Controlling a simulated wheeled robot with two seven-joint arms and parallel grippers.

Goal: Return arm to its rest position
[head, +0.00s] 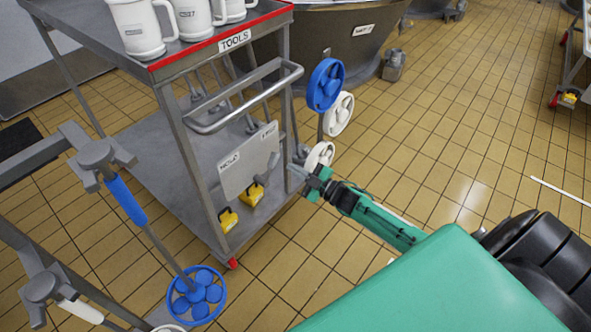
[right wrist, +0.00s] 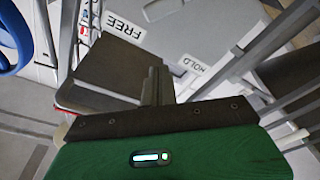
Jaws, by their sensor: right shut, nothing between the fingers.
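My right arm (head: 385,222), green with black joints, reaches out from the lower right of the head view toward the tool cart. My right gripper (head: 300,173) is at its end, beside the cart's near right leg and right of the grey board (head: 248,160) with two labels. In the right wrist view the gripper's fingers (right wrist: 157,86) are shut with nothing between them. The board's labels FREE (right wrist: 123,38) and HOLD (right wrist: 194,65) lie beyond them. My left gripper is not in view.
The TOOLS cart (head: 215,43) carries white mugs (head: 138,27) on top and yellow items (head: 252,194) below. A blue handwheel (head: 325,84) and white ones (head: 339,113) hang close to my gripper. A grey rack (head: 100,165) stands left. Tiled floor (head: 450,130) is mostly clear at right.

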